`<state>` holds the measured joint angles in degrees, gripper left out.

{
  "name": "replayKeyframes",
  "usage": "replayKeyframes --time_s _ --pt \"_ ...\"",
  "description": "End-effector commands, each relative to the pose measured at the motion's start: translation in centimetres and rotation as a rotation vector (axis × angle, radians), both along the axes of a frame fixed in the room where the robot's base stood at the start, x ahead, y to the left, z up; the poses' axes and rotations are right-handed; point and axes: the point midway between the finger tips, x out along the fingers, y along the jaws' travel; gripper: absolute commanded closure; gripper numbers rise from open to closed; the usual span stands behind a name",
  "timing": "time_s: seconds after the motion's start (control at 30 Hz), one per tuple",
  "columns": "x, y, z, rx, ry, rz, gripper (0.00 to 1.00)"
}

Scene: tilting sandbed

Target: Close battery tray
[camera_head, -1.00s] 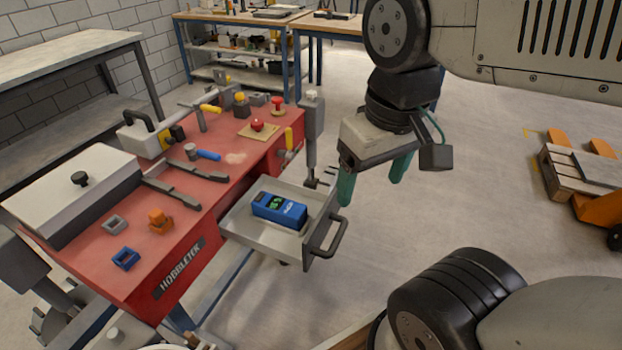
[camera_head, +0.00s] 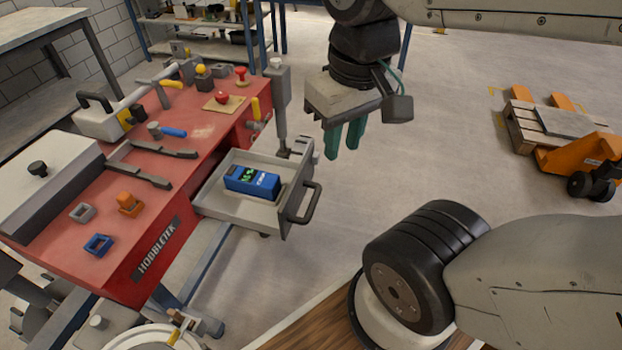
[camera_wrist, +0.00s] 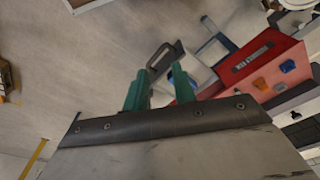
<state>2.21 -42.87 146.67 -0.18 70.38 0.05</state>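The battery tray (camera_head: 226,205) is a grey open drawer sticking out from the side of the red bench. A blue battery with a green display (camera_head: 252,182) lies in it. The tray's dark handle (camera_head: 305,203) is on its outer front; it also shows in the wrist view (camera_wrist: 163,55), just beyond my fingertips. My gripper (camera_head: 343,150) hangs above and to the right of the handle, apart from it, with nothing in it. Its two green fingers are fairly close together, but a gap shows between them in the wrist view (camera_wrist: 159,75).
The red bench (camera_head: 205,128) carries a grey lidded box (camera_head: 45,190), tools, red buttons and small blocks. A grey post (camera_head: 279,105) stands close behind the tray. An orange pallet truck (camera_head: 575,155) is at the right. The floor right of the tray is clear.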

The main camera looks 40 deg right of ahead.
Motion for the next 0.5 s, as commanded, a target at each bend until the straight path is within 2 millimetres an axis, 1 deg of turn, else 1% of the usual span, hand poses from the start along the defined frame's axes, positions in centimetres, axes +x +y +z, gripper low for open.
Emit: replayKeyframes --time_s 0.03,0.07,0.1,0.27,0.5 --pt "0.2 -0.8 -0.7 0.002 0.036 -0.037 0.88" --pt "0.3 -1.3 -1.1 0.004 0.06 -0.059 0.96" --pt "0.6 -2.0 -1.8 0.008 0.095 -0.091 1.0" --pt "1.6 -4.5 -4.7 0.076 0.259 -0.253 1.0" --pt "2.9 -7.3 -9.4 0.295 0.483 -0.522 1.0"
